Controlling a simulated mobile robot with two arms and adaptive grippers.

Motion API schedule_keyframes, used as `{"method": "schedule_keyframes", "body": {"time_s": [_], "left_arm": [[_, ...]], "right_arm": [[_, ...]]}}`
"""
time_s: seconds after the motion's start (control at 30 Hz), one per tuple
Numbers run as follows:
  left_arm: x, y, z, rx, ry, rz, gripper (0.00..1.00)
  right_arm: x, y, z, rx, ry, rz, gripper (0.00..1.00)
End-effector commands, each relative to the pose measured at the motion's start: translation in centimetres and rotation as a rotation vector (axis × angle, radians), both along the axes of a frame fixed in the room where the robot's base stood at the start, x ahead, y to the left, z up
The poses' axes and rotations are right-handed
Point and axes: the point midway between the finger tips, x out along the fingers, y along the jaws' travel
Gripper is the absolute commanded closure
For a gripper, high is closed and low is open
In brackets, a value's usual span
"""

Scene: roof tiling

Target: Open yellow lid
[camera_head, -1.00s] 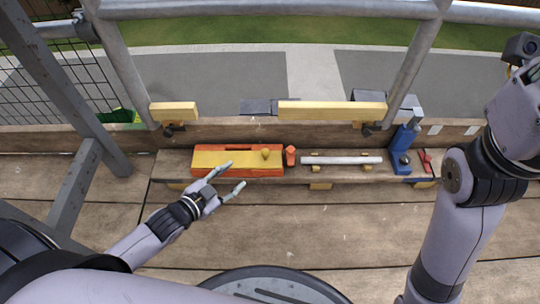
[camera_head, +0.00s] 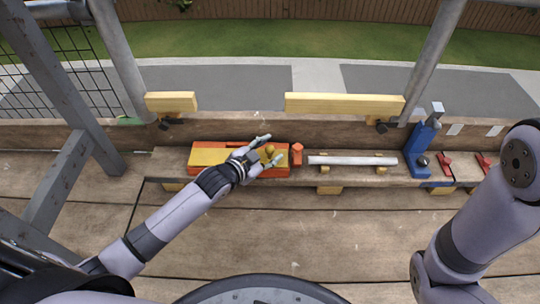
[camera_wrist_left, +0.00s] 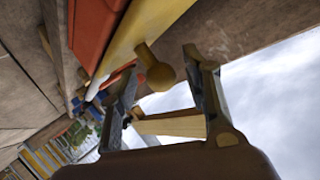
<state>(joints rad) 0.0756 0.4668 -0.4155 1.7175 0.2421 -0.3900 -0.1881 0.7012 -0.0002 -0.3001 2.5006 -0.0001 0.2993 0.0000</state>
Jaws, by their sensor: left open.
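The yellow lid (camera_head: 208,156) lies flat on a long orange box (camera_head: 224,171) on the bench at the back. A round yellow knob (camera_head: 270,150) stands near the lid's right end; it also shows in the left wrist view (camera_wrist_left: 160,76). My left gripper (camera_head: 268,150) is open at the knob, with one finger on its far side and one on its near side in the head view. In the left wrist view the knob lies towards the space between the open fingers (camera_wrist_left: 160,85). I cannot tell if they touch it. My right gripper is out of view.
An orange-topped item (camera_head: 297,148) stands just right of the box. Further right are a pale rod (camera_head: 352,160) on wooden holders, a blue tool (camera_head: 420,150) and red clamps (camera_head: 446,162). Yellow boards (camera_head: 344,104) are fixed behind the bench. The planks in front are clear.

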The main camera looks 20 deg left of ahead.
Motion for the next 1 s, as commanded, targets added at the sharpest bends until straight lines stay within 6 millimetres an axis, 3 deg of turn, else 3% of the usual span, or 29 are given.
{"method": "schedule_keyframes", "body": {"time_s": [0.4, 1.0], "left_arm": [[0.7, -0.3, -0.25, 0.0, 0.001, 0.0, 0.57], [0.65, -0.31, -0.28, 0.0, 0.001, 0.0, 0.97]], "right_arm": [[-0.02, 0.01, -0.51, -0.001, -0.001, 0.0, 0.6], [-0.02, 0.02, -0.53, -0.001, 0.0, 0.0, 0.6]]}}
